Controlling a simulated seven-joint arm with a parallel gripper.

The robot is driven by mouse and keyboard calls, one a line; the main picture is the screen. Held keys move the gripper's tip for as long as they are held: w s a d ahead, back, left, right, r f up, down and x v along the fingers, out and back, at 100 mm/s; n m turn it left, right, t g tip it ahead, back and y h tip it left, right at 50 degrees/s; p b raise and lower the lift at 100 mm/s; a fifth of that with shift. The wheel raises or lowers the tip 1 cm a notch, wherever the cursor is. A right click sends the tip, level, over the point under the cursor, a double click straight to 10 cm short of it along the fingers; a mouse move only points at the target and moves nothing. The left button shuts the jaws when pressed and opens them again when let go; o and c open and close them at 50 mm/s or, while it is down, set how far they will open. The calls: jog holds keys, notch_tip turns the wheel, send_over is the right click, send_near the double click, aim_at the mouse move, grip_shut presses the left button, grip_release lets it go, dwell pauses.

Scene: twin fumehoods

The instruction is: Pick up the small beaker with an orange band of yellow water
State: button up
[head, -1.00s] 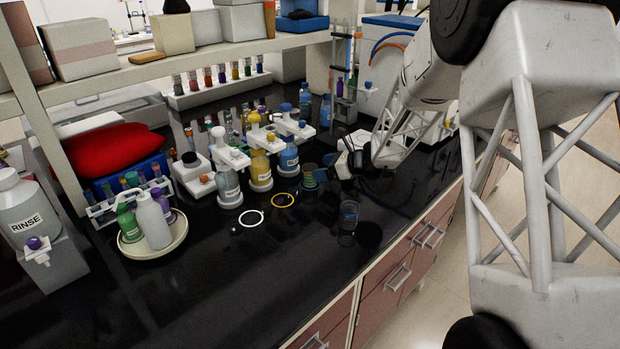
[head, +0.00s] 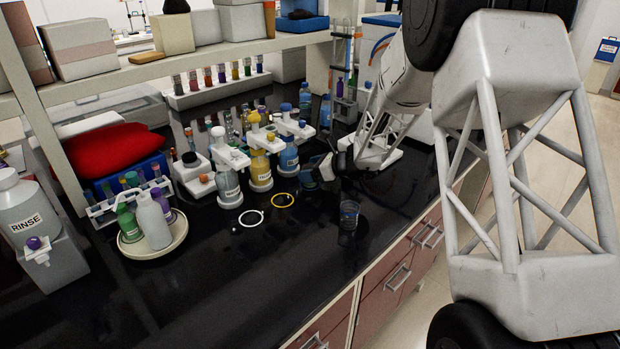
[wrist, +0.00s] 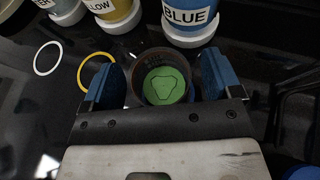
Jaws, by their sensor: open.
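In the wrist view a small round beaker (wrist: 165,84) with a brownish-orange rim stands between the blue fingers of my gripper (wrist: 161,78). Its inside shows green, with a darker rounded-triangle outline, not plain yellow. The fingers are open, one on each side of it; contact cannot be told. In the head view my gripper (head: 314,174) is low over the black bench, and the beaker is mostly hidden by it. A second small beaker (head: 348,217) with a blue band stands apart, nearer the bench's front edge.
Bottles labelled BLUE (wrist: 188,15) and YELLOW (head: 260,170) stand just behind. A yellow ring (head: 283,200) and a white ring (head: 251,218) lie to the left. A round tray (head: 180,235) holds several bottles. The front-left bench is clear.

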jog(key=shift+a, duration=0.1)
dwell(0.5)
jog(key=c, duration=1.1)
jog(key=shift+r, duration=0.1)
jog(key=shift+r, duration=1.65)
jog(key=s+d, duration=0.2)
jog(key=d, duration=0.3)
jog(key=s+d, duration=0.2)
jog(key=d, duration=0.4)
jog(key=s+d, duration=0.2)
jog(key=d, duration=0.3)
jog(key=shift+s+d, duration=0.3)
jog(key=shift+s, duration=0.1)
